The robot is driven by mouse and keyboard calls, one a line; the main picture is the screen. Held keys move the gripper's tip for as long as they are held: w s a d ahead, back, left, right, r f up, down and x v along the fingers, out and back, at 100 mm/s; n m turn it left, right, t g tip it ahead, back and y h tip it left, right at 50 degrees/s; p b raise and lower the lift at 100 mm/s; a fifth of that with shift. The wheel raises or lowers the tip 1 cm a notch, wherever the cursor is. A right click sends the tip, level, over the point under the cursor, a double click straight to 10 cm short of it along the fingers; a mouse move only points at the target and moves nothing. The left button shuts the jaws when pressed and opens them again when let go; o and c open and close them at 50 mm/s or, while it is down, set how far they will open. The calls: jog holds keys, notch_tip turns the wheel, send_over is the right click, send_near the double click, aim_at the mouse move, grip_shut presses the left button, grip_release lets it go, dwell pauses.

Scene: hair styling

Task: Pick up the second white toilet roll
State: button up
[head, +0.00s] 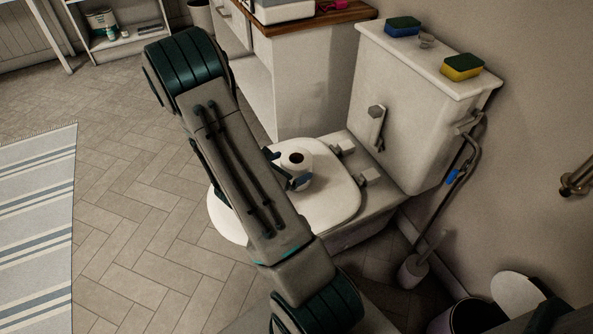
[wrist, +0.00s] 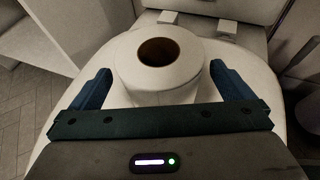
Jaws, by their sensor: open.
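A white toilet roll (head: 295,165) stands upright on the closed white toilet lid (head: 335,192) in the head view. In the wrist view the roll (wrist: 160,66) stands between the two blue fingers of my gripper (wrist: 158,84). The fingers are spread wide, one on each side of the roll, with a small gap at each side. My gripper is open and holds nothing. In the head view my arm hides most of the gripper and the left part of the lid. No other toilet roll is clearly visible.
The toilet tank (head: 415,105) stands behind the lid with a blue-and-green sponge (head: 403,26) and a yellow-and-green sponge (head: 462,67) on top. A white cabinet (head: 305,85) is beside the toilet. A toilet brush (head: 413,268) and a bin (head: 470,316) stand at right. Open tiled floor lies left.

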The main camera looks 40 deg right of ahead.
aim_at(296, 161)
jog(key=x, duration=0.3)
jog(key=shift+d+f+b, duration=0.15)
jog(key=shift+d+b, duration=0.15)
jog(key=shift+c, duration=0.3)
jog(key=c, duration=1)
jog(key=shift+c, duration=0.2)
